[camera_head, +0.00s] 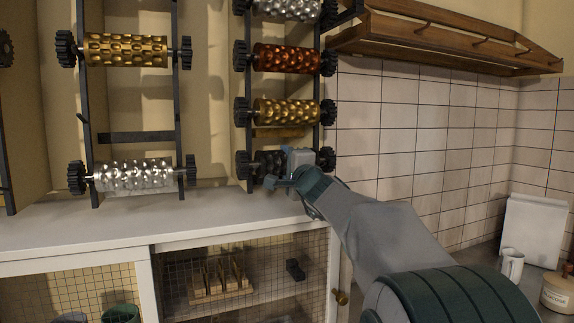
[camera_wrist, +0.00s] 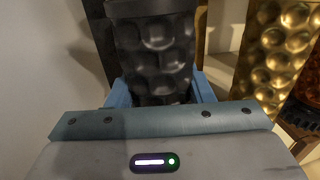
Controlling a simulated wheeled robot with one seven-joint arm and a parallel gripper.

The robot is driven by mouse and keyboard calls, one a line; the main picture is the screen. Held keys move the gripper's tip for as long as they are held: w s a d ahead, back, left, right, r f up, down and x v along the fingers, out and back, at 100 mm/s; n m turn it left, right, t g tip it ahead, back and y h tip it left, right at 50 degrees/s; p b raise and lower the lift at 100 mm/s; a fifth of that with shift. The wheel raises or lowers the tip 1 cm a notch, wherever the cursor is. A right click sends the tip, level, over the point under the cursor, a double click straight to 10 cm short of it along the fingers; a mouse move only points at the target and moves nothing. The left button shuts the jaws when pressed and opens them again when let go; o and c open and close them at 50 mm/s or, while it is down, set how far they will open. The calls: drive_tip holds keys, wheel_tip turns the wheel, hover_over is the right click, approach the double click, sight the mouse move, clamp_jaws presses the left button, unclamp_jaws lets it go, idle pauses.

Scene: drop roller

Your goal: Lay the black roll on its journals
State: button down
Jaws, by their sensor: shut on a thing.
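The black roll (camera_head: 266,166) is a dark dimpled cylinder at the lowest place of the right rack (camera_head: 319,120), between two black gears. My gripper (camera_head: 283,178) is at the roll's right part and partly hides it. In the wrist view the black roll (camera_wrist: 155,60) stands between the blue fingers of my gripper (camera_wrist: 162,92), which are shut on it. In the head view the roll looks level and lies close to the rack's lower end. Whether its ends rest in the journals cannot be told, as my gripper covers the right side.
A gold roll (camera_head: 285,111) sits just above, with a copper roll (camera_head: 288,59) and a silver roll higher. The left rack holds a gold roll (camera_head: 126,50) and a silver roll (camera_head: 134,176). The white counter (camera_head: 60,232) lies below. A wooden shelf (camera_head: 440,45) hangs at the right.

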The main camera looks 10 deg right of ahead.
drive_tip(key=shift+s+r, duration=0.1)
drive_tip(key=shift+r, duration=0.1)
drive_tip(key=c, duration=0.6)
unclamp_jaws()
drive_tip(key=shift+f, duration=0.4)
drive_tip(key=b+v, duration=0.5)
drive_tip(key=v, duration=0.8)
drive_tip(key=shift+s+r, duration=0.15)
drive_tip(key=shift+s, duration=0.25)
drive_tip(key=shift+d, duration=0.1)
drive_tip(key=s+a+f+n+g+y, duration=0.1)
drive_tip(key=s+a+f+n+g, duration=0.2)
drive_tip(key=f, duration=0.4)
drive_tip(key=s+a+f+n+g+y, duration=0.1)
drive_tip(key=s+a+f+n+g, duration=0.25)
drive_tip(key=f, duration=0.35)
drive_tip(key=s+a+f+n+g+y, duration=0.1)
drive_tip(key=s+a+f+n+g, duration=0.25)
drive_tip(key=f, duration=0.35)
drive_tip(key=s+d+f+n+g+h, duration=0.2)
drive_tip(key=s+d+f+g+h, duration=0.1)
drive_tip(key=s+f, duration=0.5)
drive_tip(key=s+d+f+n+g+h, duration=0.3)
drive_tip(key=s+d+f, duration=0.1)
drive_tip(key=s+f, duration=0.4)
drive_tip(key=shift+f+n+g+h, duration=0.3)
drive_tip(key=shift+f+g+h, duration=0.1)
drive_tip(key=shift+f, duration=0.6)
